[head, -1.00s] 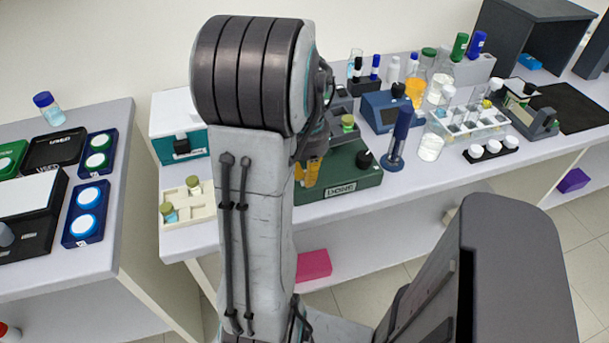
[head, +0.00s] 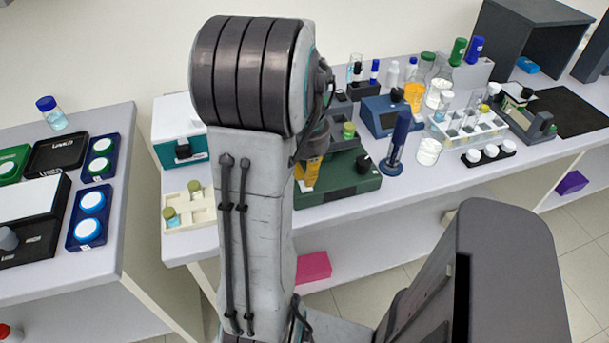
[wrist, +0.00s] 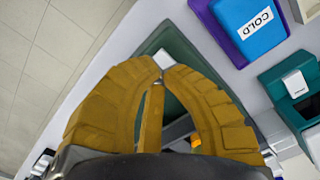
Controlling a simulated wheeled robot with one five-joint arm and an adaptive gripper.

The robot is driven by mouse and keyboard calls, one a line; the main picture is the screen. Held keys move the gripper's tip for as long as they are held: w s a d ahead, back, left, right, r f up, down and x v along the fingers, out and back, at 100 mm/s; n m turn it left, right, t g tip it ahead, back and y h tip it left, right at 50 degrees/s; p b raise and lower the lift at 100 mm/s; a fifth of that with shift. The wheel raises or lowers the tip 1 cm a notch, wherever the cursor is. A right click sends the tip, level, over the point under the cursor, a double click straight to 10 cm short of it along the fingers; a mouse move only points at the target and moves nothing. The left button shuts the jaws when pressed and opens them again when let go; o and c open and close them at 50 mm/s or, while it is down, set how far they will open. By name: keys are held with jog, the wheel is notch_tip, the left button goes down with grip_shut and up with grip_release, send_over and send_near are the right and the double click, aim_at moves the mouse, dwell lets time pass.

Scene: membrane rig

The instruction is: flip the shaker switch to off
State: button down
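The dark green device (head: 352,190) on the middle bench, with a black knob (head: 363,164) and a green-capped vial on top, appears to be the shaker. My gripper (wrist: 162,67) has yellow fingers whose tips come together over the green device in the wrist view. A small pale piece (wrist: 161,57) shows just beyond the tips; I cannot tell whether it is the switch or whether the tips touch it. In the head view my arm covers the device's left part, and only some yellow of the fingers shows. No switch can be made out clearly.
A teal-and-white box (head: 180,135) and a cream vial rack (head: 188,212) stand left of the arm. A blue pad marked COLD (wrist: 250,28) lies nearby in the wrist view. A blue pipette stand (head: 397,145) and crowded glassware stand to the right.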

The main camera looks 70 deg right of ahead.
jog(key=shift+r+p, duration=1.8)
jog(key=shift+r, duration=0.6)
jog(key=shift+f, duration=0.1)
jog(key=w+a+r+n+t, duration=0.1)
jog(key=w+a+n, duration=0.3)
jog(key=a, duration=0.6)
jog(key=w+a+r+n+t, duration=0.1)
jog(key=w+a+r+n, duration=0.2)
jog(key=a+n, duration=0.4)
jog(key=w+a+r+n+t, duration=0.2)
jog(key=w+a+n, duration=0.3)
jog(key=a, duration=1)
jog(key=shift+w+a+n, duration=0.2)
jog(key=shift+w+n, duration=0.1)
jog(key=shift+w, duration=0.2)
jog(key=shift+r, duration=0.1)
